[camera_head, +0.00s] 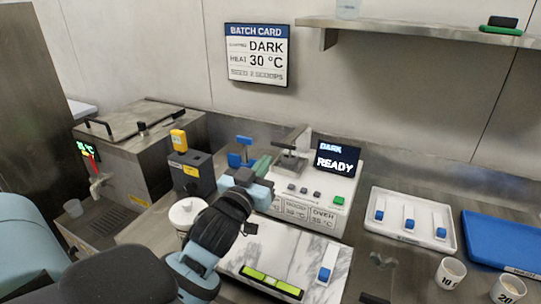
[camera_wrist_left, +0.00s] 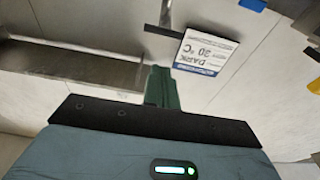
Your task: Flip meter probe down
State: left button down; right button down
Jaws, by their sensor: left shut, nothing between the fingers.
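The white meter (camera_head: 318,190) stands at the back of the counter, with grey buttons, a green button and a dark screen (camera_head: 338,160) reading DARK READY. What looks like its probe (camera_head: 291,158) is a grey metal arm at the top left of the meter, with its upper end raised. My left gripper (camera_head: 262,164) is just left of the probe, its green fingers shut and empty, apart from it as far as I can tell. The fingers also show together in the left wrist view (camera_wrist_left: 162,88), pointing towards the wall. My right gripper does not show.
A blue-topped item (camera_head: 241,153) and a black box with a yellow top (camera_head: 188,171) stand left of the gripper. A white tray (camera_head: 412,241) with blue-ended tools and a blue tray (camera_head: 508,245) lie right. A marble slab (camera_head: 300,262) and cups (camera_head: 450,273) are in front.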

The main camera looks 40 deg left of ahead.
pick_arm(q)
jog(key=shift+s, duration=0.15)
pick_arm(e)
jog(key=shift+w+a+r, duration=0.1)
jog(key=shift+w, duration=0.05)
